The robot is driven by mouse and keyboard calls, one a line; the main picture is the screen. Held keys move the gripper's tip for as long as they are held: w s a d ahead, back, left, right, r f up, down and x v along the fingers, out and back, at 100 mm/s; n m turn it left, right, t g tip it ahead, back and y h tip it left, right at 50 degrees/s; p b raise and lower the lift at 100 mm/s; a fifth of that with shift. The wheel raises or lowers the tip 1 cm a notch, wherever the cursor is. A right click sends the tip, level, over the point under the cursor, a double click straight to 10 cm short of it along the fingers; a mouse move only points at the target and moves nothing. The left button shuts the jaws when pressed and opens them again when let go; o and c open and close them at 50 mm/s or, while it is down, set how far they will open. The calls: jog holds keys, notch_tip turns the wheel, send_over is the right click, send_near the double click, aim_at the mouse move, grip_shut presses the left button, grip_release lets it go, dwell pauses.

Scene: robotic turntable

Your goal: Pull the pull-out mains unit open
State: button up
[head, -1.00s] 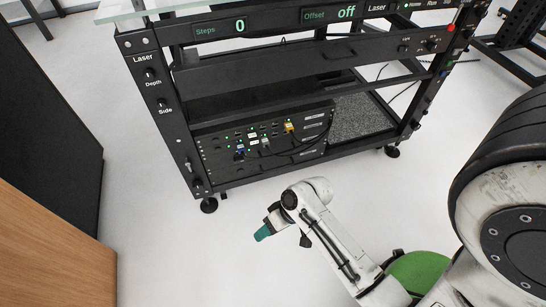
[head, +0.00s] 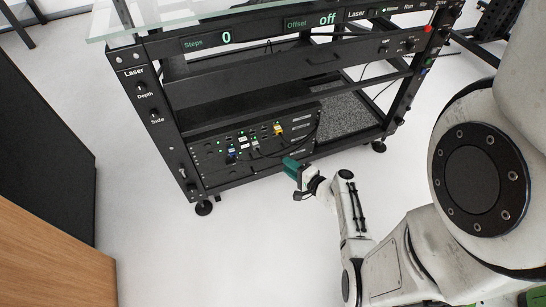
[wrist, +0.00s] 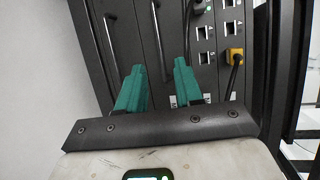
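The lower bay of the black turntable frame holds a black front with sockets and plugged cables (head: 240,146). Plain panels with bar handles lie beside it in the wrist view, where one handle (wrist: 157,35) runs toward the gap between my fingers. Which panel is the mains unit I cannot tell; no label is readable. My gripper (head: 290,164) is at the lower right of this front; in the wrist view its two teal fingers (wrist: 160,66) are apart with nothing gripped. Whether the fingers touch or surround the handle I cannot tell.
A second bar handle (wrist: 111,35) lies to the left in the wrist view. A yellow plug (wrist: 235,56) with its cable is to the right. Castor feet (head: 203,208) support the frame. A black and wooden cabinet (head: 45,240) stands at left. White floor in front is clear.

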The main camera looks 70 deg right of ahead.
jog(key=b+x, duration=0.2)
jog(key=x, duration=0.6)
jog(key=shift+w, duration=0.25)
jog(key=shift+c, duration=0.2)
grip_shut()
dwell(0.9)
